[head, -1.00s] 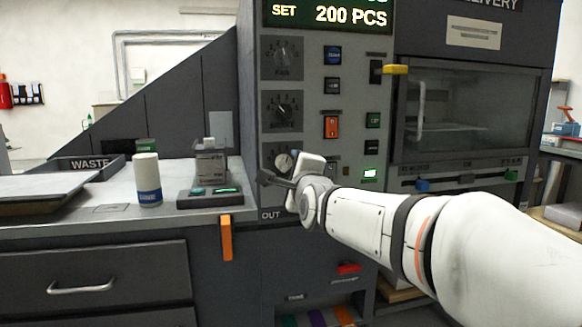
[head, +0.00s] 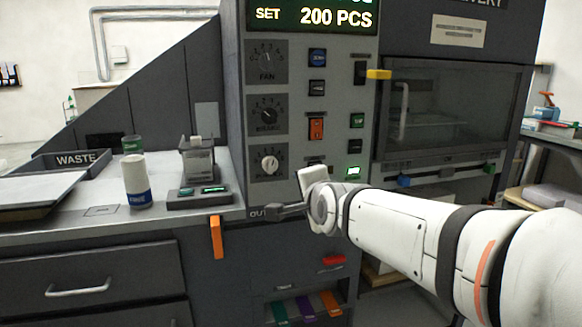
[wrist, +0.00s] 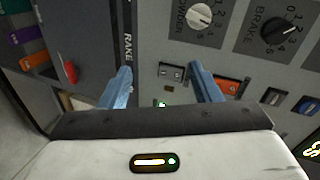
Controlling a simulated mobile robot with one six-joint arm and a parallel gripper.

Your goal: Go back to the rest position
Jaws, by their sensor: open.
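My gripper (head: 272,212) is in front of the lower part of the grey control panel (head: 290,150), just below the lowest dial (head: 270,164). In the wrist view its two blue fingers (wrist: 160,90) are spread apart with nothing between them. The panel face, with its dials, an orange switch (wrist: 228,86) and a small lit green light (wrist: 163,103), lies beyond the fingers. My white arm reaches in from the right in the head view and hides part of the panel's lower right.
A worktop (head: 100,228) on the left holds a white bottle with a blue band (head: 137,182), a small scale-like device (head: 200,180) and a WASTE tray (head: 75,162). An orange handle (head: 216,237) hangs at its front edge. A glass-fronted cabinet (head: 450,110) stands right of the panel.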

